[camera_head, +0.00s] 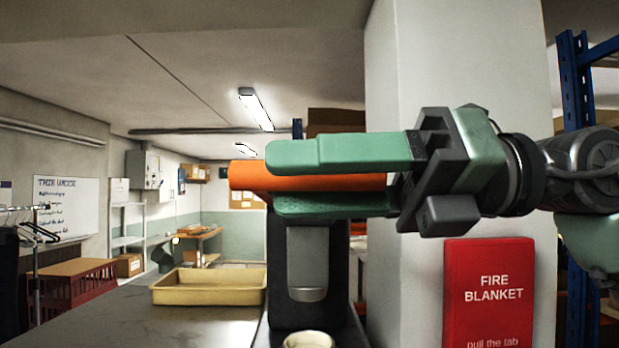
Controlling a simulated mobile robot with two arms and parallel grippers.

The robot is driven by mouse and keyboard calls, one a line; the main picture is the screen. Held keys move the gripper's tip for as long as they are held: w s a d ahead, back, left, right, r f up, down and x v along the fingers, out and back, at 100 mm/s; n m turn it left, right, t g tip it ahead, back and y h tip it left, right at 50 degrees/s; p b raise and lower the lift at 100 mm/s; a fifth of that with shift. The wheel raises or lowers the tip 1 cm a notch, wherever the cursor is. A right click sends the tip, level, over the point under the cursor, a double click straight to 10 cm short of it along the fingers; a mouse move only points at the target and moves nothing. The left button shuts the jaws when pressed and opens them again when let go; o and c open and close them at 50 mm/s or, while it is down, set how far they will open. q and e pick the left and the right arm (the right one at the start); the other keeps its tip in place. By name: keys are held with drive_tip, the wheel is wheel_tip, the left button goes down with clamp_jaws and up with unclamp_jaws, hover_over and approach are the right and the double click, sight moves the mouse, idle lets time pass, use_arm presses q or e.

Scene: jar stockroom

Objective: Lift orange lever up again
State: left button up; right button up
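The orange lever (250,177) shows as a thick, level bar in the middle of the head view, above a dark machine (342,270) with a grey front panel. My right gripper (285,180) comes in from the right, one green finger above the lever and one below. The lever fills the gap between the fingers, so the gripper looks shut on it. The upper finger hides part of the lever, whose left end sticks out past the fingertips. My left gripper is not in view.
A yellow tray (208,301) sits on the dark counter (115,315) left of the machine. A pale round vessel (308,340) stands below the machine front. A white pillar with a red fire blanket box (487,290) rises close on the right.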

drive_tip(key=d, duration=0.1)
drive_tip(key=d+b, duration=0.1)
drive_tip(key=d+r+b, duration=0.1)
drive_tip(key=shift+w+d, duration=0.1)
drive_tip(key=shift+w, duration=0.3)
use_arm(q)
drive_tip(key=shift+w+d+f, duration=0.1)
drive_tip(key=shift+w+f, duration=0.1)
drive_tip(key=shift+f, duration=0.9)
use_arm(e)
drive_tip(key=d, duration=1.4)
drive_tip(key=shift+s+f, duration=0.25)
drive_tip(key=shift+f, duration=0.15)
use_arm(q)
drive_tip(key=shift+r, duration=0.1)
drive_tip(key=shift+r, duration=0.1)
use_arm(e)
drive_tip(key=shift+r, duration=0.1)
